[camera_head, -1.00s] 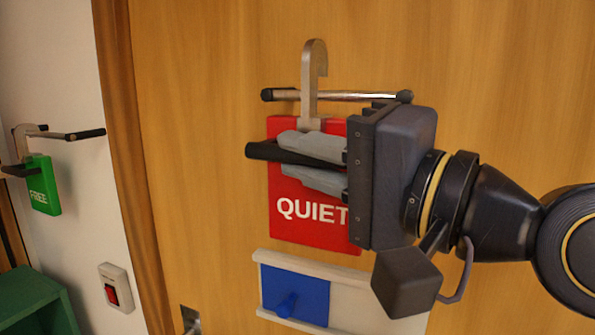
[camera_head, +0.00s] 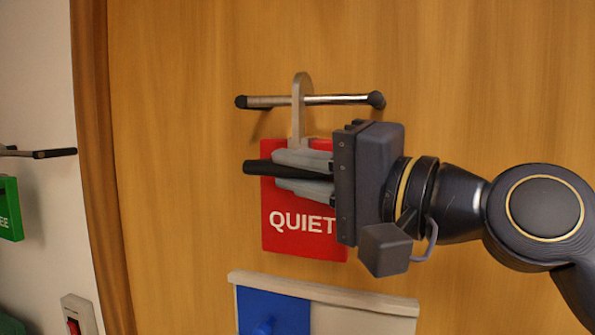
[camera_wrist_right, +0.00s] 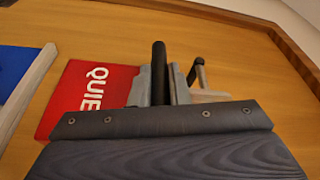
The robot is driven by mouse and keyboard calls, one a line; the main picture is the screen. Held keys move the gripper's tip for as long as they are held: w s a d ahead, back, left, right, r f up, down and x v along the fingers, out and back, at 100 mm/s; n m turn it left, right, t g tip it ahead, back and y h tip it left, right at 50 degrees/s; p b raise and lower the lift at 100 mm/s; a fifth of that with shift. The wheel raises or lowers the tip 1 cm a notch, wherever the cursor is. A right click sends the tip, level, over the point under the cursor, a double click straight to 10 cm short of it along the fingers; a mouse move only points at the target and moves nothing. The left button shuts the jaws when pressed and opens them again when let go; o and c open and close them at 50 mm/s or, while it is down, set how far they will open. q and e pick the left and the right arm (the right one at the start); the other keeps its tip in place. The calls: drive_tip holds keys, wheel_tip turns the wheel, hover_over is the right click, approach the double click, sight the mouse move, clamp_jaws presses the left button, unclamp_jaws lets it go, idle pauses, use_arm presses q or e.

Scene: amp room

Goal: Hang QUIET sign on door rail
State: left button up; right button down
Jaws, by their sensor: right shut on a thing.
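The red QUIET sign (camera_head: 300,240) hangs upright in front of the wooden door, with a pale grey hook (camera_head: 298,118) above it. My right gripper (camera_head: 275,172) is shut on the black bar (camera_head: 258,167) on the sign's face. The metal door rail (camera_head: 340,99) with black ends runs across behind the hook's stem. The hook's curved top stands above the rail; I cannot tell whether its tip is behind the rail. In the right wrist view, the sign (camera_wrist_right: 85,95) is left of the fingers, and the hook is partly hidden. My left gripper is not in view.
A pale wooden box with a blue front (camera_head: 275,312) and knob is on the door below the sign. At the left, a green sign (camera_head: 10,210) is near another rail (camera_head: 40,153) on the white wall. A red switch (camera_head: 76,322) is at the lower left.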

drive_tip(key=shift+f, duration=0.15)
drive_tip(key=c, duration=1.3)
unclamp_jaws()
